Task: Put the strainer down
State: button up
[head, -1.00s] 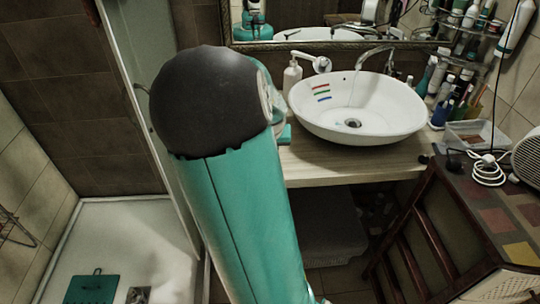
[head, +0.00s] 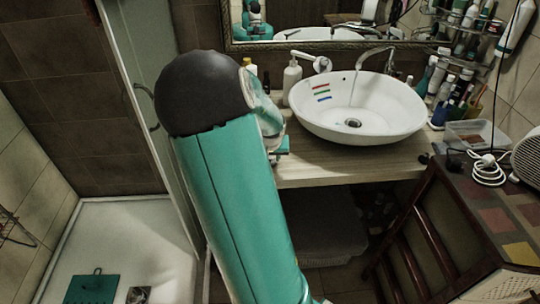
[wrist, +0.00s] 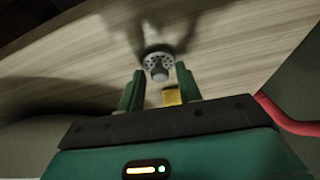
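The strainer (wrist: 157,62) is a small round metal disc with holes and a stubby knob. In the wrist view it sits between the tips of my gripper (wrist: 159,74). The fingertips meet its rim on both sides, and it looks sharp against the blurred wood counter (wrist: 235,55) beyond. I cannot tell its exact height over the counter. In the head view my gripper (head: 282,147) shows partly behind my arm, over the counter's left end (head: 330,165); the strainer is hidden there.
Bottles (head: 445,90) crowd the right back. A dark wooden cabinet (head: 470,215) stands at right. The counter's front left is clear.

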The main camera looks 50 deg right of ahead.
jog(key=shift+o, duration=0.3)
jog(key=shift+r, duration=0.1)
jog(key=shift+r, duration=0.15)
jog(key=v, duration=1.2)
jog(key=w+a+r+n+t+y, duration=0.1)
jog(key=w+a+r+n+y, duration=0.1)
jog(key=a, duration=0.8)
jog(key=w+a+r+n+t+y, duration=0.1)
jog(key=w+a+r+n+y, duration=0.15)
jog(key=a, duration=0.75)
jog(key=s+a+r+n, duration=0.2)
jog(key=s+a+n, duration=0.1)
jog(key=a, duration=0.5)
jog(key=s+a+r+n, duration=0.2)
jog(key=s+a, duration=0.4)
jog(key=a, duration=0.3)
jog(key=shift+r+n+t+h, duration=0.3)
jog(key=shift+n+t+h, duration=0.1)
jog(key=shift+n, duration=0.15)
jog(key=shift+a, duration=0.1)
jog(key=shift+c, duration=0.5)
